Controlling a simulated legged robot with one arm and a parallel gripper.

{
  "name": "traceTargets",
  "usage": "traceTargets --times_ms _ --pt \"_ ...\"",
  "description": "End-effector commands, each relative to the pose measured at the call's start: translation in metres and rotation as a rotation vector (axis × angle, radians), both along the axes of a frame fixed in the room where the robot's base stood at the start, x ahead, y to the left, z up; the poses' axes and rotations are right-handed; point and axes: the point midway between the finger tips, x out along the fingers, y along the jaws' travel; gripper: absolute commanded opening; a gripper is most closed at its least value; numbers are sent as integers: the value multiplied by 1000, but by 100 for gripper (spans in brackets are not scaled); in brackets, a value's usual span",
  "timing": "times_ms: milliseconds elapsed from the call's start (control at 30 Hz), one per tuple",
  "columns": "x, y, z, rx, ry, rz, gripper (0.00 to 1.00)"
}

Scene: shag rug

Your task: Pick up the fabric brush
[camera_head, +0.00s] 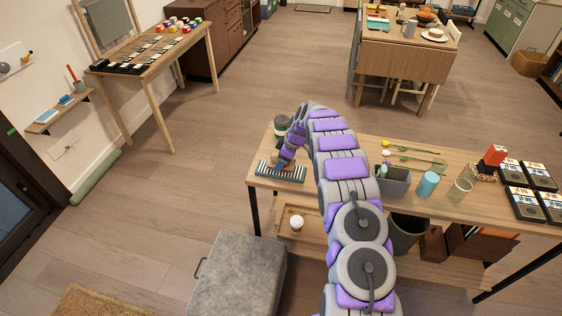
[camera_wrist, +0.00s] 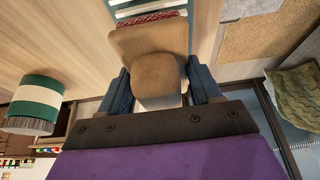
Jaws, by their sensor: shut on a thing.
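The fabric brush (camera_wrist: 150,42) is a tan-brown block with a rounded knob, seen between the blue fingers of my gripper (camera_wrist: 161,84) in the wrist view. My gripper is shut on it. A strip of red bristles or fabric shows at its far edge. In the head view my gripper (camera_head: 284,164) is low over a dark green and white striped cloth (camera_head: 296,174) at the left end of the wooden table. The brush is mostly hidden there by the gripper. I cannot tell whether it touches the cloth.
A dark green and white cylinder (camera_wrist: 37,98) stands close by on the table (camera_head: 345,146). A grey bin (camera_head: 397,184), blue cup (camera_head: 428,184), glass jar (camera_head: 459,192) and dark boxes lie to the right. A grey ottoman (camera_head: 240,270) stands in front. Open floor lies behind.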

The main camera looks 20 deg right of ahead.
Motion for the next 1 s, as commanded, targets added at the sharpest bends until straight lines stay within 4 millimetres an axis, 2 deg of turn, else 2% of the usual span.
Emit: traceTargets --times_ms 200,367,667,1000 --pt "1 3 30 -4 -3 0 31" --pt "-8 6 30 -3 -2 1 31" --pt "-37 16 33 0 -1 0 31" --pt "-85 37 37 -1 0 1 31"
